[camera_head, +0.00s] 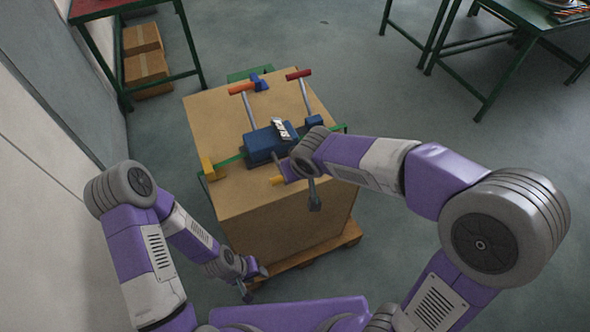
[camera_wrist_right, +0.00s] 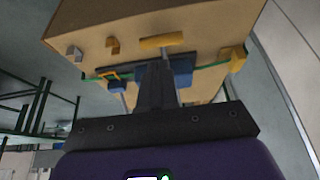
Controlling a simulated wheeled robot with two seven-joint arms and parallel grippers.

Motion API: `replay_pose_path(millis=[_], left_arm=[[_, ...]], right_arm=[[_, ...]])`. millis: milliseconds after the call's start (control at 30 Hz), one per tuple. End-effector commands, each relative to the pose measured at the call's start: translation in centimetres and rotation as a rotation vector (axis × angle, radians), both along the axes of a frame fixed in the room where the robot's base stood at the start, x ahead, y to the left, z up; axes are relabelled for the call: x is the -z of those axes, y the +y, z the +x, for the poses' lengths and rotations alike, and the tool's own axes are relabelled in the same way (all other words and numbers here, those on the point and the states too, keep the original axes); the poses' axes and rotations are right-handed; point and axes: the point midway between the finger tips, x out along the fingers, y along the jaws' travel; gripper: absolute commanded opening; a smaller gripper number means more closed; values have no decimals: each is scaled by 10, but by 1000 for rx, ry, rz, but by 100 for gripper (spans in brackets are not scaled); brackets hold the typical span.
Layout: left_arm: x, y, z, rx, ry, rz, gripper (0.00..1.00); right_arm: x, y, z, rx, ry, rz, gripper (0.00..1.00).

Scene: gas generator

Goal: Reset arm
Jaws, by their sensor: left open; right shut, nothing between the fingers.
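My left gripper (camera_head: 262,270) is low beside the front of the big cardboard-coloured box (camera_head: 225,195), small in the head view and apart from any object I can make out. It is open. My right gripper (camera_head: 277,158) is above the front part of the box's top, close to the blue device (camera_head: 262,141). In the right wrist view my right gripper (camera_wrist_right: 155,70) shows as dark fingers, shut and empty, overlapping the blue device (camera_wrist_right: 180,72). Whether it touches the device cannot be told.
The box stands on a wooden pallet (camera_head: 350,232). Its top carries an orange-handled rod (camera_head: 241,88), a red-handled rod (camera_head: 299,74) and a yellow block (camera_head: 208,168). Green tables (camera_head: 490,95) stand at the upper right. Cartons (camera_head: 148,68) lie under another table. Floor between is free.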

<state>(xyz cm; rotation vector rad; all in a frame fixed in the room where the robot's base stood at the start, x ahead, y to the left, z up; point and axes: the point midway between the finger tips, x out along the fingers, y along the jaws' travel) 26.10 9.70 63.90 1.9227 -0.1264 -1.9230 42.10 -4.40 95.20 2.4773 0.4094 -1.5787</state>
Motion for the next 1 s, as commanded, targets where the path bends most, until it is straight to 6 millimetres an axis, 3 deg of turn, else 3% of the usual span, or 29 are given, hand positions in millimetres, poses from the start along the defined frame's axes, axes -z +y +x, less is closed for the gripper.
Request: replay_pose_path(millis=[367, 467, 567, 667, 800, 900, 1000], left_arm=[[0, 0, 0, 0, 0, 0, 43], [0, 0, 0, 0, 0, 0, 43], [0, 0, 0, 0, 0, 0, 43], [0, 0, 0, 0, 0, 0, 43], [0, 0, 0, 0, 0, 0, 43], [0, 0, 0, 0, 0, 0, 43], [0, 0, 0, 0, 0, 0, 43]], right_arm=[[1, 0, 0, 0, 1, 1, 0], [15, -2, -1, 4, 25, 6, 0], [56, -7, -6, 17, 94, 29, 0], [117, -15, -20, 54, 194, 82, 0], [201, -30, -57, 154, 326, 182, 0], [248, -40, -89, 248, 397, 247, 0], [281, -46, -119, 338, 447, 293, 0]])
